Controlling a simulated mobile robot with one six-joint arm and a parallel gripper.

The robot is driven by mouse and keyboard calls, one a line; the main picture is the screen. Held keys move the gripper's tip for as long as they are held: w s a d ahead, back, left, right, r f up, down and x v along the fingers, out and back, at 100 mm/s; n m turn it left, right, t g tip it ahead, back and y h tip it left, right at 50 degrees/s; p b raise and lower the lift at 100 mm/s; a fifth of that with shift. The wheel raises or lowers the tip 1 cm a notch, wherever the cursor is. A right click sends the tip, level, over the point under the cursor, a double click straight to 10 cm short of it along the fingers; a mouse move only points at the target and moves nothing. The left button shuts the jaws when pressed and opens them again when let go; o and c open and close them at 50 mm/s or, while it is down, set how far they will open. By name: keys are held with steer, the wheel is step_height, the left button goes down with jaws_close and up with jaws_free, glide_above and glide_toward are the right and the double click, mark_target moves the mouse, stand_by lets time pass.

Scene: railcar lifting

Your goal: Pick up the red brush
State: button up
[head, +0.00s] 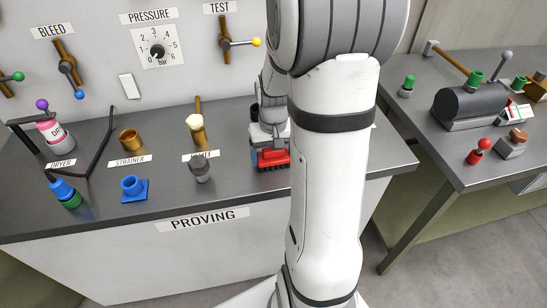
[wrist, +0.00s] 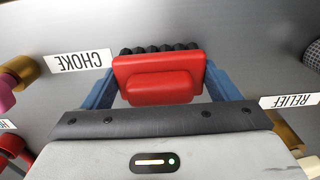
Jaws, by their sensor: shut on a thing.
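The red brush (head: 273,158) is at the right part of the proving bench, partly hidden by my arm in the head view. It has a red block body with a raised red grip and dark bristles along one edge. In the wrist view the brush (wrist: 158,76) lies between the two blue fingers of my gripper (wrist: 158,85). My gripper (head: 270,147) is shut on the brush, with one finger at each side of the red body. The bristles are at or very close to the bench top; I cannot tell if they touch it.
The proving bench (head: 100,184) holds a blue fitting (head: 134,189), a brass strainer (head: 130,140), a grey knob (head: 200,168) and a pink-labelled dryer (head: 55,135). CHOKE (wrist: 78,62) and RELIEF (wrist: 290,101) labels flank the brush. A second bench (head: 455,150) stands at right.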

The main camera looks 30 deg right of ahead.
steer(key=c, duration=0.3)
step_height(320, 180, up, 10)
steer(key=shift+r, duration=0.1)
stand_by(0.3)
steer(key=o, duration=0.6)
steer(key=shift+c, duration=0.2)
steer(key=c, duration=0.3)
steer(key=shift+s, duration=0.1)
steer(key=shift+c, duration=0.2)
